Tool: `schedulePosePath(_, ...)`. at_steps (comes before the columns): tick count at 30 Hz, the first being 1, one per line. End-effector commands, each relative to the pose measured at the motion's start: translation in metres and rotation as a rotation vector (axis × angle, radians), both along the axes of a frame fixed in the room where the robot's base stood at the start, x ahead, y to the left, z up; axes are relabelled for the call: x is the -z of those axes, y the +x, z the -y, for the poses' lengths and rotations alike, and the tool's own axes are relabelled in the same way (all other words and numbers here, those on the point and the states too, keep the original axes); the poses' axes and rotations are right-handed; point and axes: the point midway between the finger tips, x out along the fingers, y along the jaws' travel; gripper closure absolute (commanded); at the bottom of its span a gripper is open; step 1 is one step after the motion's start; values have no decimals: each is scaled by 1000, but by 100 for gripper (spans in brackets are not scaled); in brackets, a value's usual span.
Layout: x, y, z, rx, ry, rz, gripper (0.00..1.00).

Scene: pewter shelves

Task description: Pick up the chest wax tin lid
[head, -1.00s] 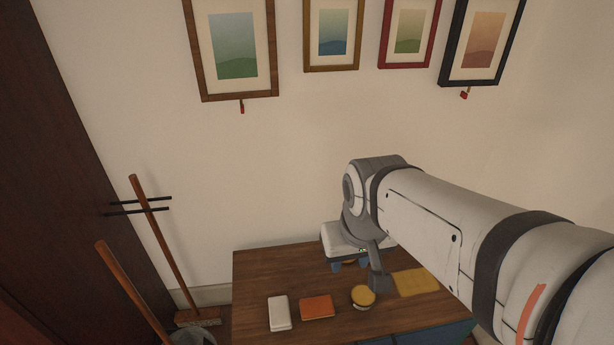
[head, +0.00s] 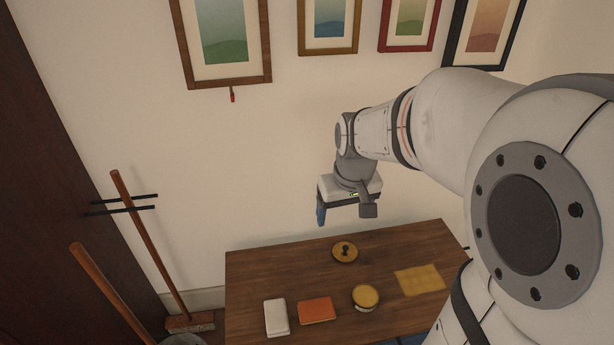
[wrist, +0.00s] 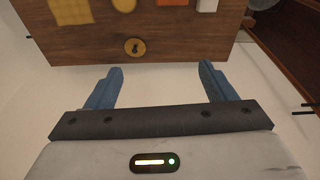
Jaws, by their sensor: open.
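The wax tin lid (head: 345,252) is a small round tan disc with a dark knob. It lies on the wooden chest top (head: 285,268) near its back edge, and also shows in the wrist view (wrist: 134,46). The round tin (head: 366,297) with a yellow top stands in front of it, apart from it. My gripper (head: 342,207) hangs above and behind the lid, near the wall. In the wrist view its two blue fingers (wrist: 160,75) are wide apart with nothing between them. The lid lies beyond the fingertips there, untouched.
A white block (head: 277,317), an orange block (head: 316,311) and a flat yellow cloth (head: 420,280) lie on the chest. Framed pictures (head: 328,25) hang on the wall behind. A broom (head: 150,240) leans at the left. Bare wood surrounds the lid.

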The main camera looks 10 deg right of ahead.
Motion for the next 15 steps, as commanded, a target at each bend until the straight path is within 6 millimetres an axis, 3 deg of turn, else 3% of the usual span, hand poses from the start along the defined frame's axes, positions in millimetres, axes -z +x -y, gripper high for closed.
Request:
schedulePosePath(1, 33, 23, 7, -6, 0, -13, 19)
schedulePosePath(6, 104, 91, 32, -42, 0, -31, 5)
schedulePosePath(8, 133, 114, 42, -54, 0, -37, 0)
schedulePosePath(15, 256, 185, 83, -100, 0, -57, 0)
